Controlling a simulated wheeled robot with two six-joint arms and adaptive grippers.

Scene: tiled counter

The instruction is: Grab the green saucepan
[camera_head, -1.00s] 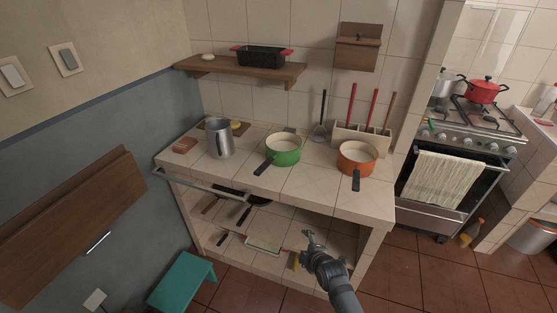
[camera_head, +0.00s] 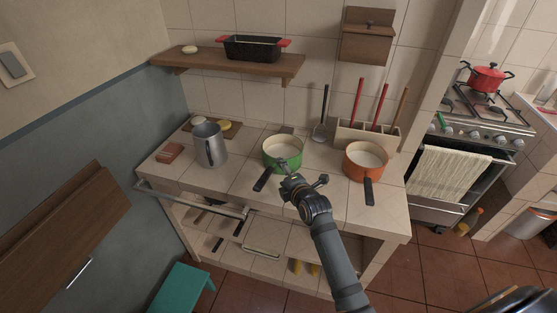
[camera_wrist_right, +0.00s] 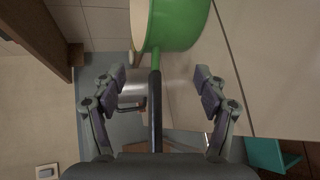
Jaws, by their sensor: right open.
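The green saucepan (camera_head: 295,160) stands upright on the tiled counter, with a cream inside and a dark handle (camera_head: 263,180) pointing toward the front left. My right gripper (camera_head: 302,174) is at the pan's front side in the head view, just right of the handle. In the right wrist view the green pan (camera_wrist_right: 178,25) is at the top, and its black handle (camera_wrist_right: 155,110) runs down between the spread fingers of the right gripper (camera_wrist_right: 160,80). A gap shows on both sides of the handle, and the gripper is open and empty. My left gripper is not in view.
An orange saucepan (camera_head: 366,160) stands to the right and a metal jug (camera_head: 210,146) to the left on the counter (camera_head: 335,200). A utensil holder (camera_head: 365,133) stands behind. A metal rail (camera_head: 190,198) runs along the counter's front left. A wooden shelf (camera_head: 228,66) hangs above.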

